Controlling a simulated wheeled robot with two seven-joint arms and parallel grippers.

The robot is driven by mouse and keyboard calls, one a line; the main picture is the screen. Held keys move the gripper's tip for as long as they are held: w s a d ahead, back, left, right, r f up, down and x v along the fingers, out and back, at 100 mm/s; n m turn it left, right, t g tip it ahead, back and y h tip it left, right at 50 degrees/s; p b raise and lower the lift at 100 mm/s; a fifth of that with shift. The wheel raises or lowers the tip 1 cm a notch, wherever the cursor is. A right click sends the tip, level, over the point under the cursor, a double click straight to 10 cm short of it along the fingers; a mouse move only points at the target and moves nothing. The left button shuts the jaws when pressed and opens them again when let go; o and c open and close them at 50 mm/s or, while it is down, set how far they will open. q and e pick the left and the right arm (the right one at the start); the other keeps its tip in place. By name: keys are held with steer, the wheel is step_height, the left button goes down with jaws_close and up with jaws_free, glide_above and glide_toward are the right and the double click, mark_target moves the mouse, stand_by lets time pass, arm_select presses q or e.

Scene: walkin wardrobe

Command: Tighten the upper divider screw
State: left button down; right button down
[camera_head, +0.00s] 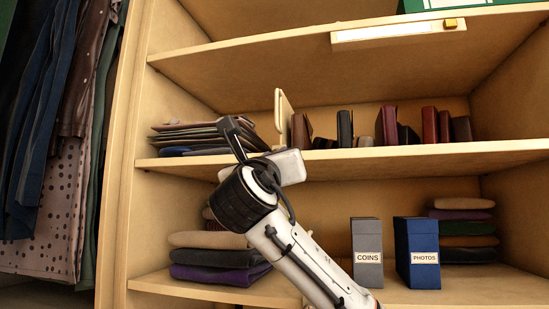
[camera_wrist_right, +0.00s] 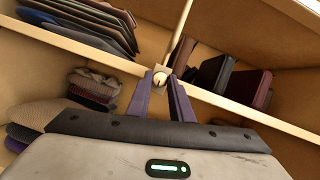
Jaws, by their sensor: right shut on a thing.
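The divider (camera_head: 283,115) is a thin cream upright panel on the middle shelf, between the pile of folded items and the row of books. In the right wrist view the divider (camera_wrist_right: 181,32) shows nearly edge-on. A small round, pale screw head (camera_wrist_right: 159,79) sits at its lower front, by the shelf edge. My right gripper (camera_wrist_right: 160,85) is shut on this screw, with one purple finger on each side. In the head view the right gripper's white body (camera_head: 288,166) is in front of the shelf edge; its fingertips are hidden. My left gripper is not in view.
Folded items (camera_head: 195,137) lie left of the divider, and dark books (camera_head: 388,125) stand right of it. Below are folded clothes (camera_head: 220,262), a grey COINS box (camera_head: 367,252) and a blue PHOTOS box (camera_head: 417,250). Clothes hang at far left (camera_head: 60,130).

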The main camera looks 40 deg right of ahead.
steer(key=shift+m, duration=0.4)
steer(key=shift+w+a+r+n+g+y, duration=0.2)
steer(key=shift+n+g+y, duration=0.9)
steer(key=shift+n, duration=4.7)
steer(key=shift+s+d+r+n+g+y, duration=0.1)
steer(key=shift+r+n+g+y, duration=0.3)
steer(key=shift+n+g, duration=3.35)
steer(key=shift+w+a+r+n+t+y, duration=0.1)
steer(key=shift+r+n+t+y, duration=0.4)
steer(key=shift+n, duration=7.35)
steer(key=shift+f+t+y, duration=0.2)
steer(key=shift+t+y, duration=0.05)
steer(key=shift+y, duration=0.05)
